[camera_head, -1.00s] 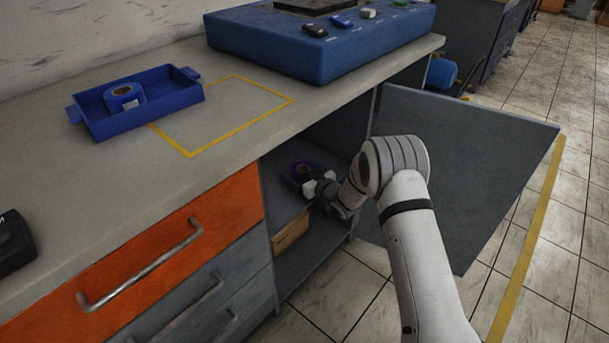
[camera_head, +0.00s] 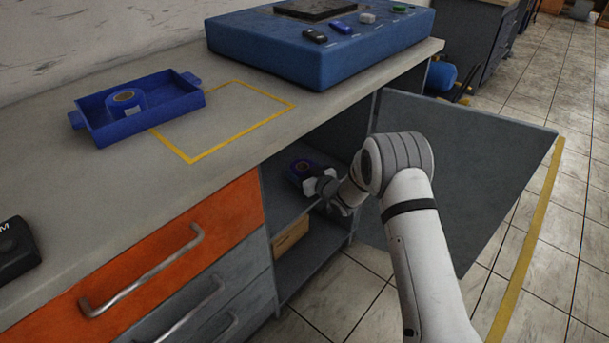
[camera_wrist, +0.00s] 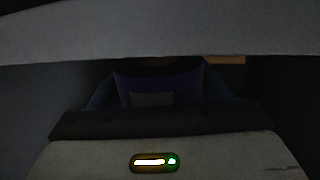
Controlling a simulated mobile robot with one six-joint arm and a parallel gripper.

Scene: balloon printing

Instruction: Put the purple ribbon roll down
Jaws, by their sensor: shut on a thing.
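The purple ribbon roll (camera_head: 301,169) is inside the open cupboard under the counter, at the upper shelf (camera_head: 281,205). My gripper (camera_head: 313,183) reaches in from the right and is shut on the roll's near side. The roll looks upright, its hole facing up. I cannot tell whether its underside touches the shelf. In the wrist view the roll (camera_wrist: 160,88) shows dark and dim just beyond my gripper, with a pale label patch on it. The fingertips are hard to make out there.
The cupboard door (camera_head: 465,170) stands open on the right. A wooden box (camera_head: 291,236) lies below the shelf. On the counter are a blue tray (camera_head: 160,122) holding a blue roll (camera_head: 125,102), an empty yellow-outlined area (camera_head: 225,118) and a blue machine (camera_head: 320,45).

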